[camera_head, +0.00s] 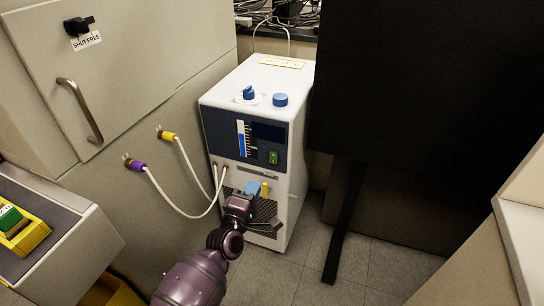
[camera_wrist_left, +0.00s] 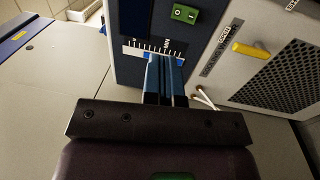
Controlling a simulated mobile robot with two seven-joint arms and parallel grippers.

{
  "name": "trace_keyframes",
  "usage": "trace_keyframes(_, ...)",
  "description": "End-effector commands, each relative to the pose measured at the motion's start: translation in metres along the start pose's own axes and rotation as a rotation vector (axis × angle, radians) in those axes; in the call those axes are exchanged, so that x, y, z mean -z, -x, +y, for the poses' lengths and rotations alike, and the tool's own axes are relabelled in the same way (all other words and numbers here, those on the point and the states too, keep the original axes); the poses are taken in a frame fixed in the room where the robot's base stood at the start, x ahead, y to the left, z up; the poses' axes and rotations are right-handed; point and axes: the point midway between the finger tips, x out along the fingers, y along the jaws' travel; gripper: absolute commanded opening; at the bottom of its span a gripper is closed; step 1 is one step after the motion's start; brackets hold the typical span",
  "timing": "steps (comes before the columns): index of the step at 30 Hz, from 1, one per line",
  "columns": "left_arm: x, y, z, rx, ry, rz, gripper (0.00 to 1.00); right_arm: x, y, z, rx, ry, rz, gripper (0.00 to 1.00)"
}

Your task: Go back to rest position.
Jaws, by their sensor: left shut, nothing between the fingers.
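My left gripper (camera_head: 252,188) is in front of the lower front face of a white machine (camera_head: 287,78). Its blue fingers are shut with nothing between them, and they also show in the left wrist view (camera_wrist_left: 166,72). There they point toward the scale on the machine's dark blue panel (camera_wrist_left: 128,20). I cannot tell how far the fingertips are from the panel. A yellow lever (camera_wrist_left: 250,50) and a green switch (camera_wrist_left: 185,13) show near the fingers in the wrist view. My right gripper is not in view.
Two white hoses (camera_head: 180,208) run from the machine to a yellow connector (camera_head: 167,135) and a purple connector (camera_head: 136,166) on the left wall. A cabinet door with a metal handle (camera_head: 82,110) stands left. A large black panel (camera_head: 410,100) stands right. Tiled floor (camera_head: 300,275) shows below.

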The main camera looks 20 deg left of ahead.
Motion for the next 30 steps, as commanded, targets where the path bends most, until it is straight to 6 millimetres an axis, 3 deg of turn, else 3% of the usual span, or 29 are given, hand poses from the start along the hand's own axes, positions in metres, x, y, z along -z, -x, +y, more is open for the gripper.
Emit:
trace_keyframes(5,0.001,0.003,0.002,0.004,-0.016,-0.003,0.00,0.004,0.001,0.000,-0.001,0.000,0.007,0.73)
trace_keyframes(11,0.006,0.040,0.013,0.055,-0.209,-0.038,0.00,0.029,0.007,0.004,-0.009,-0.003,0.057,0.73)
trace_keyframes(20,0.017,0.143,0.024,0.212,-0.691,-0.153,0.00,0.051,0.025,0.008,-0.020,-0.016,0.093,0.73)
trace_keyframes(30,0.029,0.269,0.041,0.407,-1.200,-0.340,0.00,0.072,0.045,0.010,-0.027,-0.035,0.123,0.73)
